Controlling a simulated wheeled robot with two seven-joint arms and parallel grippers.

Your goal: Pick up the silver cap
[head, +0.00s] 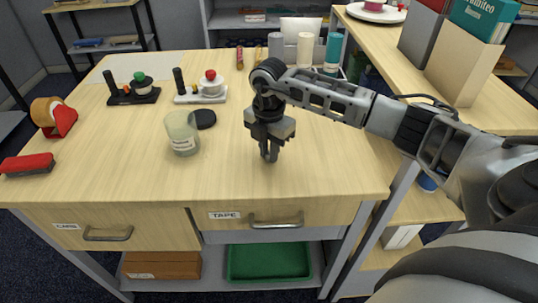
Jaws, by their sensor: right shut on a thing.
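My right gripper (269,152) points straight down over the front right of the wooden table (330,180). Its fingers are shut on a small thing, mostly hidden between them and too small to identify. I see no silver cap clearly anywhere else on the table. A cloudy jar (182,136) with a pale label stands open to the left of the gripper. A black round lid (204,119) lies beside the jar. My left gripper is not in view.
Two small stands, one with a green knob (139,76) and one with a red knob (210,75), are at the back left. A tape dispenser (58,118) and a red brush (27,164) lie at the left edge. Several bottles (304,50) stand at the back.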

